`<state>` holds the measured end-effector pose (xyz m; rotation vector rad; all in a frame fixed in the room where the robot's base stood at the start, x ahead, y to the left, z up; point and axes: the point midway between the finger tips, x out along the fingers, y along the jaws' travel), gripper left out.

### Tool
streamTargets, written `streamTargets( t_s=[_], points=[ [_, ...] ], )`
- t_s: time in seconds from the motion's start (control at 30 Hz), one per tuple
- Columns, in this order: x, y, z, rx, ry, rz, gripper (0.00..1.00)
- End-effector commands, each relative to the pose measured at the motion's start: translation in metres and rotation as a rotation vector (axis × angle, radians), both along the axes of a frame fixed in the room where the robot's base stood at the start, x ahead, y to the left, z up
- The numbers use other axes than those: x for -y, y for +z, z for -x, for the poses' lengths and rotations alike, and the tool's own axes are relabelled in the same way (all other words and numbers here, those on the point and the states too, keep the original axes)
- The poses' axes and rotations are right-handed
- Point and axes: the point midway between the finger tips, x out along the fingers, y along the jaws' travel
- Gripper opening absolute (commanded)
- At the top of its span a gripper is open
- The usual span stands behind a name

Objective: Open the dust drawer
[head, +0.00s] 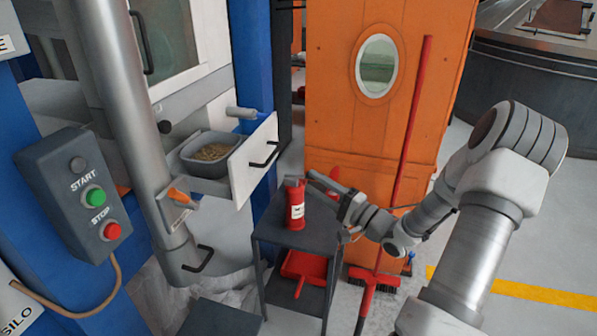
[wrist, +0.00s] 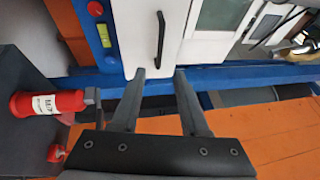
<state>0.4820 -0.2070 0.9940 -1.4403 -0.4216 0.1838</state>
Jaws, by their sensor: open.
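A white-fronted drawer (head: 243,182) with a black bar handle (head: 262,155) stands pulled out from the blue and white machine in the head view. A grey bowl (head: 206,158) of grain-like bits sits in it. A second black handle (head: 198,260) is lower, on a grey front. No label shows which is the dust drawer. My gripper (head: 318,181) is open and empty, behind the red bottle and right of the drawer. In the wrist view, my gripper (wrist: 160,73) points at a white front (wrist: 183,25) with a black handle (wrist: 160,40), apart from it.
A red bottle (head: 296,204) stands on a dark small table (head: 275,226) close to my gripper. A red dustpan (head: 303,269) is on its lower shelf. An orange cabinet (head: 335,110) and a red broom (head: 412,130) stand behind. A START/STOP box (head: 75,190) is left.

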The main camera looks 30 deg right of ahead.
Motion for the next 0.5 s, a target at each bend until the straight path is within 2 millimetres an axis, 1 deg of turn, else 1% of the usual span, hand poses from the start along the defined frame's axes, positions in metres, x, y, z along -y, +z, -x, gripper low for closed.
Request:
streamTargets(
  t_s=[0.03, 0.1, 0.2, 0.5],
  points=[
    [0.003, -0.001, 0.006, -0.001, -0.002, 0.001, 0.45],
    [0.006, -0.002, 0.013, -0.001, -0.002, 0.001, 0.45],
    [0.007, -0.003, 0.019, 0.0, 0.001, 0.0, 0.45],
    [0.008, -0.004, 0.02, 0.0, 0.001, 0.0, 0.45]
  ],
)
